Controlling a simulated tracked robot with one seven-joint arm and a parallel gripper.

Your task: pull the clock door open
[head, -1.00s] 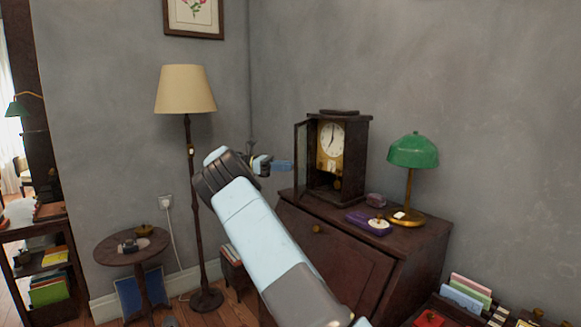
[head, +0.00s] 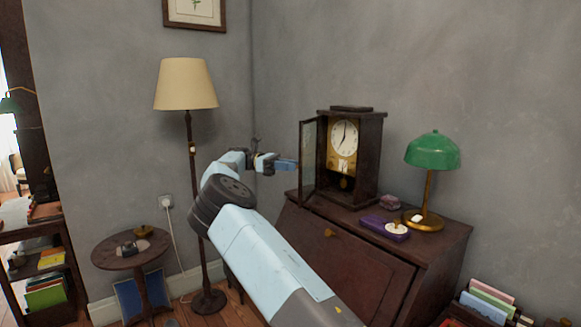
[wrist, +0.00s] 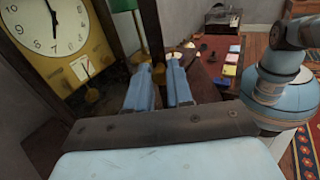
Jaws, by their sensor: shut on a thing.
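The dark wooden clock (head: 367,160) stands on the desk, with a white dial and brass front. Its narrow glazed door (head: 308,165) stands ajar, swung out on the clock's left side. My gripper (head: 293,164) reaches the door's free edge from the left. In the wrist view, my blue fingers (wrist: 160,82) close on the door's wooden edge (wrist: 150,28), which runs down between them. The clock dial (wrist: 48,27) shows at the upper left there. The exact contact is partly hidden between the fingers.
A green lamp (head: 433,152), a purple tray (head: 380,228) and a small box sit right of the clock on the desk (head: 350,262). A floor lamp (head: 187,85) and a round side table (head: 112,257) stand to the left.

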